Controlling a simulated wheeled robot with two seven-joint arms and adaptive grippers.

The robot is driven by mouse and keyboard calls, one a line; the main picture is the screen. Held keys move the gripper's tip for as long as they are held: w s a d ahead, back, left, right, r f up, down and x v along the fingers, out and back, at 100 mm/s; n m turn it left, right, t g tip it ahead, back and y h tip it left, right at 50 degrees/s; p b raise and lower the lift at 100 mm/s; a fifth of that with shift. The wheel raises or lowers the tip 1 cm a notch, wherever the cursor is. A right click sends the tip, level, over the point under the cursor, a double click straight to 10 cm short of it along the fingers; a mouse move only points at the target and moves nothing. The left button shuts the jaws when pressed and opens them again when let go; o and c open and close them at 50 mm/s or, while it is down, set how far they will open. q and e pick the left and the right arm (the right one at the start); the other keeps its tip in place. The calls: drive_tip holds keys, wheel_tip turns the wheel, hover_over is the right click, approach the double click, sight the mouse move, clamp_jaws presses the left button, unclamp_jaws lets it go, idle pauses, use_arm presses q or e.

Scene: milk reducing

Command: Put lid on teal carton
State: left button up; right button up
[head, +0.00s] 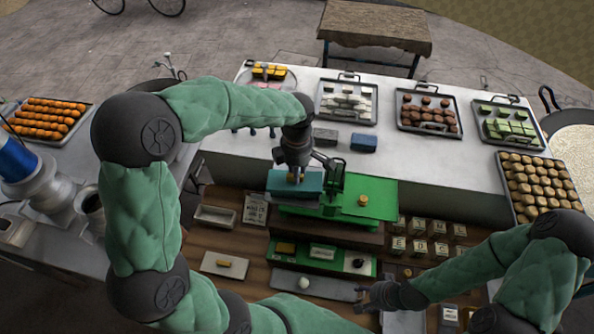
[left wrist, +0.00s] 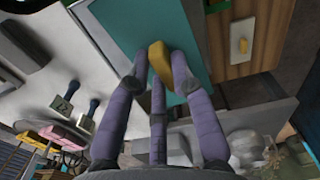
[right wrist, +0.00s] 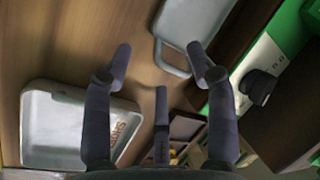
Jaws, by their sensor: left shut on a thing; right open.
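A flat teal lid (left wrist: 135,28) with a yellow knob (left wrist: 159,62) fills the upper middle of the left wrist view. My left gripper (left wrist: 160,75) has its fingers closed around the knob. In the head view, my left gripper (head: 296,178) is over the teal piece (head: 282,184), at the left end of the green stand. The arm and fingers partly cover it, and I cannot tell whether a carton is under it or whether the lid touches anything. My right gripper (head: 364,294) is open and empty over the front of the wooden bench; it also shows in the right wrist view (right wrist: 160,62).
A green lid (head: 372,201) with a yellow knob lies right of the teal piece. Lettered blocks (head: 420,247) stand right of it. Behind, a white counter (head: 460,170) holds trays of sweets and dark and blue blocks (head: 363,143).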

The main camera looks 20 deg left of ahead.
use_arm(q)
drive_tip(key=o, duration=0.8)
drive_tip(key=shift+o, duration=0.2)
drive_tip(key=o, duration=0.6)
drive_tip(key=shift+c, duration=0.2)
drive_tip(key=shift+r, duration=0.15)
use_arm(e)
drive_tip(key=shift+r, duration=0.1)
use_arm(q)
drive_tip(key=shift+r+p, duration=1.95)
drive_tip(key=shift+r, duration=1.45)
use_arm(e)
drive_tip(key=shift+r, duration=1.85)
use_arm(q)
drive_tip(key=shift+f, duration=0.1)
